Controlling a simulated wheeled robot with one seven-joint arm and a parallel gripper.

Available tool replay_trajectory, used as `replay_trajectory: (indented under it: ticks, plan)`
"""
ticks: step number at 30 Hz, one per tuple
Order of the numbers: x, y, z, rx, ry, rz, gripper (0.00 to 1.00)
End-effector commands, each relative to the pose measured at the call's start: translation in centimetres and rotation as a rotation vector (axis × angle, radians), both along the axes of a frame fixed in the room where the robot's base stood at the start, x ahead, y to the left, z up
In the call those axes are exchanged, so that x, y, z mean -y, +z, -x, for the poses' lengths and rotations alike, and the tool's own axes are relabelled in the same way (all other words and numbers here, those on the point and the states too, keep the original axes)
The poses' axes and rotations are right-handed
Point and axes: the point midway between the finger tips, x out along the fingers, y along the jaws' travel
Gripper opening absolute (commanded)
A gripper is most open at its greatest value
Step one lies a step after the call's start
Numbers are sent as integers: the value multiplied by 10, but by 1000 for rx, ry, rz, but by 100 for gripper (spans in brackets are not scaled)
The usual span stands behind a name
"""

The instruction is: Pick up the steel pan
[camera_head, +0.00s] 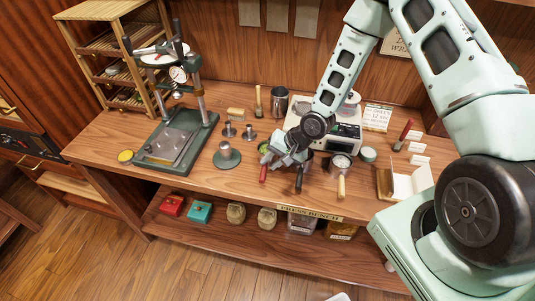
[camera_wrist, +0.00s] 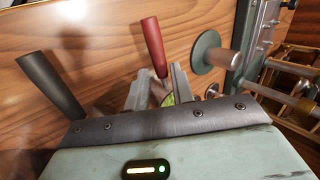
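A round steel-looking pan (camera_head: 341,162) with a pale wooden handle stands at the bench front, right of my gripper. Two other handles, one red (camera_head: 263,173) and one black (camera_head: 299,182), stick out toward the front edge near my gripper; the vessels they belong to are mostly hidden. I cannot tell for sure which is the steel pan. My gripper (camera_head: 287,158) is low over the bench. In the wrist view its fingers (camera_wrist: 158,92) are apart, with the lower end of the red handle (camera_wrist: 154,47) showing between or behind them. The black handle (camera_wrist: 50,85) is left of them.
A scale (camera_head: 345,135) stands behind my gripper. A press (camera_head: 178,135) and a steel tamper-like piece (camera_head: 227,155) are to the left. A steel cup (camera_head: 279,103) stands at the back. Small cards and a box (camera_head: 405,183) are on the right. Bench space left of the red handle is clear.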

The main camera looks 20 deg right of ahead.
Motion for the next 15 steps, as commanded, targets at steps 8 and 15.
replay_trajectory:
  ticks: [8, 15]
  plan:
    - [-20, -26, -6, -1, 2, -1, 24]
    - [-22, -33, -8, 0, 1, -1, 24]
